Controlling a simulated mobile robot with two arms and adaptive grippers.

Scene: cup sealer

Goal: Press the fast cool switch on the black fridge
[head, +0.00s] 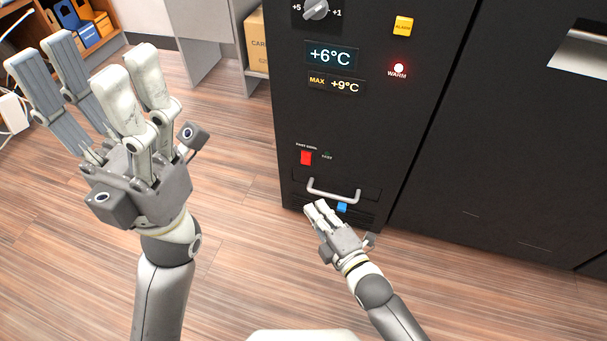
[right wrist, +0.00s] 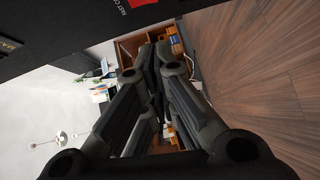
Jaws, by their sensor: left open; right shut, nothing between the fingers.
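The black fridge (head: 350,115) fills the middle of the head view. Its red fast cool switch (head: 306,158) is low on the front panel, above a silver handle (head: 333,192), with a small dark "FAST" indicator (head: 327,156) to its right. My right gripper (head: 316,207) is shut and empty, just below and left of the handle in the picture and below the switch. I cannot tell if it touches the fridge. The switch (right wrist: 140,3) shows only partly at the top edge of the right wrist view. My left gripper (head: 92,78) is open and empty, raised over the floor at left.
Above the switch are a knob (head: 316,8), a +6°C display (head: 331,56), a yellow alarm button (head: 403,26) and a lit red warm lamp (head: 398,68). A blue piece (head: 342,207) sits below the handle. Wooden floor (head: 245,240) is clear between my arms.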

